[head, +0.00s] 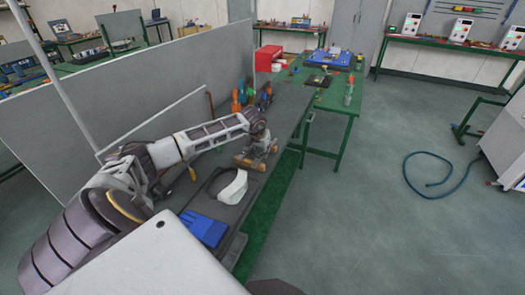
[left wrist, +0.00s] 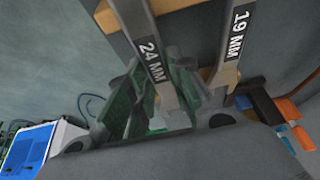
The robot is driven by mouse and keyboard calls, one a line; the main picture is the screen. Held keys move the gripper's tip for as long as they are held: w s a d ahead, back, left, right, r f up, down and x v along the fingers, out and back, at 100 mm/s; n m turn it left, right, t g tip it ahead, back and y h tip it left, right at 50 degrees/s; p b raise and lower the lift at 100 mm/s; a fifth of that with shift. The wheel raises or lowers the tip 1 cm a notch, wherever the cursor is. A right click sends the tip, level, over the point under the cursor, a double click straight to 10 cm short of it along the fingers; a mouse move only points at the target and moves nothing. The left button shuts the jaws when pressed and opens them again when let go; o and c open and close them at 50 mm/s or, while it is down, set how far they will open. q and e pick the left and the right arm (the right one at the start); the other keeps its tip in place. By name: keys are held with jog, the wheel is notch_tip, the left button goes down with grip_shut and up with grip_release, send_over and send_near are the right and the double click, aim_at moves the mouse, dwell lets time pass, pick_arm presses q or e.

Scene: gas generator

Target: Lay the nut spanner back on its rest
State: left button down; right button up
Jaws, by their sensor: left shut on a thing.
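In the left wrist view, a grey steel spanner marked 24 MM (left wrist: 150,50) runs down between the fingers of my left gripper (left wrist: 165,100), which is shut on it. A second spanner marked 19 MM (left wrist: 236,45) lies beside it to the right, apart from it. A wooden rest (left wrist: 110,18) shows behind the spanners at the top. In the head view, my left gripper (head: 258,148) is low over the wooden rest (head: 246,163) on the dark bench. The spanners are too small there to tell apart, and whether the held one touches the rest is unclear. My right gripper is not in view.
A white visor-like object (head: 234,188) and blue cloth-like items (head: 203,229) lie nearer on the bench. Orange and blue-handled tools (head: 237,102) stand beyond the rest. A grey partition (head: 150,70) closes the left side. A green table (head: 335,97) stands further back.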

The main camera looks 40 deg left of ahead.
pick_arm(q)
jog(key=shift+f, duration=0.15)
jog(key=c, duration=1.2)
grip_release()
jog(key=v, duration=1.2)
jog(key=shift+d, duration=0.1)
dwell(0.4)
